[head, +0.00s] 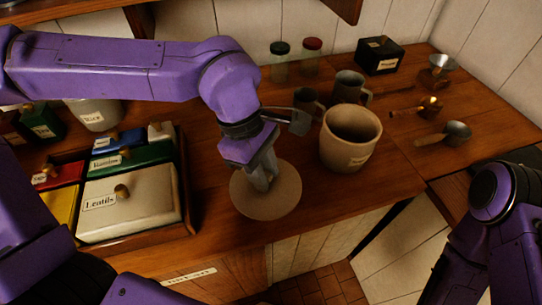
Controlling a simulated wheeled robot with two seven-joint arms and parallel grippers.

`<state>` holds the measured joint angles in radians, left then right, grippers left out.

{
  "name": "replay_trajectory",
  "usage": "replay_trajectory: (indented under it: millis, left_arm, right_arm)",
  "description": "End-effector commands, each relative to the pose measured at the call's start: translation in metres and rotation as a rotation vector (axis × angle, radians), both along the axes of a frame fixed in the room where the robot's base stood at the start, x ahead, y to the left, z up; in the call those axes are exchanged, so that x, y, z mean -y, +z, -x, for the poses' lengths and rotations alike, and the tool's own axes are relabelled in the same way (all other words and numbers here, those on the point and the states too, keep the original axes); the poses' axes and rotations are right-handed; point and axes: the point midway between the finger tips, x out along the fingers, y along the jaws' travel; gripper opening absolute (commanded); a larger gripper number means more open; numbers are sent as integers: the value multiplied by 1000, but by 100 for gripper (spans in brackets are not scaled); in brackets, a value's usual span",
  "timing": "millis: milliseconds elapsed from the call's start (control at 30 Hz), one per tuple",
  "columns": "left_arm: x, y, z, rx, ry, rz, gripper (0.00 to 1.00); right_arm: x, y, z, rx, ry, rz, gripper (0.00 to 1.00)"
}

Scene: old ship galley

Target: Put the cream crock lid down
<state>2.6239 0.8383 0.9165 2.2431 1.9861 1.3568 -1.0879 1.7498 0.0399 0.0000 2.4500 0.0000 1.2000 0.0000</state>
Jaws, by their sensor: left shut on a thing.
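The cream crock lid (285,200) is a flat, round, tan disc near the front edge of the wooden counter. My left gripper (262,180) points down at the lid's middle and is shut on it; the fingers hide the part they hold. The lid looks level, but I cannot tell whether it touches the counter. The cream crock (350,150) stands upright and open, with a small label, just right of the lid. Only part of my right arm shows at the lower right; its gripper is out of view.
A wooden tray (190,205) of lidded boxes, one labelled Lentils (130,205), stands left. Behind the crock are a grey mug (349,87), a dark mug (308,100), jars (311,60) and a black box (380,55). Metal scoops (457,133) lie right.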

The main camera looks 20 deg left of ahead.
Motion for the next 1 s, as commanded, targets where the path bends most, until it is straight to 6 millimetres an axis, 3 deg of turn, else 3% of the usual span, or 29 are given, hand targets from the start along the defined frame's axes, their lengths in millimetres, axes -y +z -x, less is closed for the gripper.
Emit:
replay_trajectory:
  millis: [100,300,500,633,967,1000]
  left_arm:
    - [-12,-13,-45,-14,5,-4,0]
    - [-21,-61,-85,-25,-2,-6,0]
    - [-26,-86,-102,-27,-5,-5,0]
    - [-25,-108,-101,-25,-5,-4,0]
    - [-25,-114,-101,-24,-5,-3,0]
    - [-25,-114,-101,-24,-5,-3,35]
  right_arm:
    - [0,17,0,-2,-1,0,43]
    - [0,24,0,0,0,0,43]
    - [0,30,-1,1,0,1,43]
    - [0,31,-1,0,0,0,43]
    - [0,30,-1,0,0,0,43]
    - [0,30,-1,0,0,0,43]
